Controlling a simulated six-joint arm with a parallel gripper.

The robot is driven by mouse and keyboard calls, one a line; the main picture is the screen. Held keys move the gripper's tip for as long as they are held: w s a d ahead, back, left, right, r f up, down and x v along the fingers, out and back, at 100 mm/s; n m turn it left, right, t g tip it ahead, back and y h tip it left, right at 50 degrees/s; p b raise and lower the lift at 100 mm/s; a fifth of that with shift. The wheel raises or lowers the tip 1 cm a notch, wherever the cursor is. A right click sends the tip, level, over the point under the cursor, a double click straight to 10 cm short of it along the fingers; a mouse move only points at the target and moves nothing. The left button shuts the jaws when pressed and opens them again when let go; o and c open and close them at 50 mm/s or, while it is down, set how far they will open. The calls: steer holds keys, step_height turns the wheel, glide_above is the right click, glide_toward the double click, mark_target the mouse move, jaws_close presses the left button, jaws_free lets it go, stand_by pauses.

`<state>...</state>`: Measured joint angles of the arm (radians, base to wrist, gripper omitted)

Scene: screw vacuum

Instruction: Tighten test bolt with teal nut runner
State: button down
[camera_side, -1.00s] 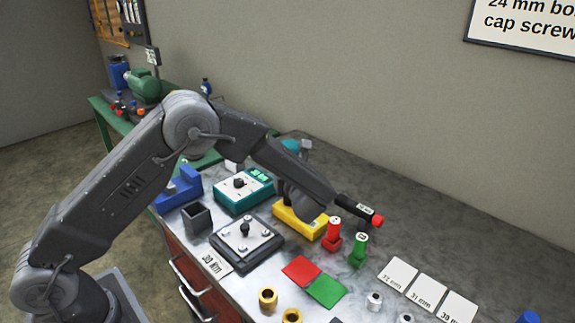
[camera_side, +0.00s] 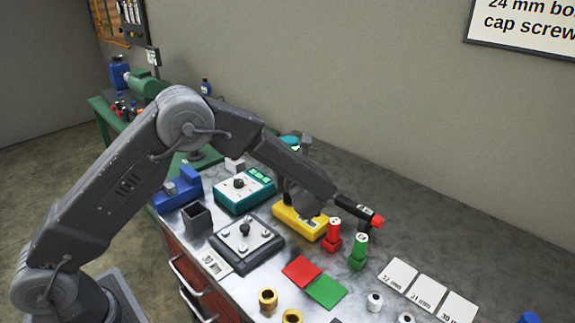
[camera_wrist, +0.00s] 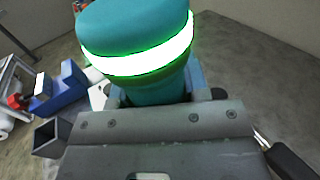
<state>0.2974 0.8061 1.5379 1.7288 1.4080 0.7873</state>
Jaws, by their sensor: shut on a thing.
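The teal nut runner fills the top middle of the wrist view (camera_wrist: 140,25), with a bright green-white glowing ring around it. My gripper (camera_wrist: 158,98) is shut on its body. In the side view only a small teal part of the runner (camera_side: 290,141) shows behind my forearm, and my jaws are hidden there. A dark square plate (camera_side: 246,258) on the bench carries several bolts, with a taller dark bolt (camera_side: 244,228) at its middle. I cannot tell which one is the test bolt. The runner's lower end is out of sight.
A teal box with a dial (camera_side: 244,190), a yellow case (camera_side: 298,219), a grey open bin (camera_side: 196,216) and a blue block (camera_side: 181,187) stand around the plate. Red (camera_side: 332,235) and green (camera_side: 357,250) upright pieces stand to the right. Red and green cards lie in front.

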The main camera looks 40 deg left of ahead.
steer(key=shift+r, duration=1.9)
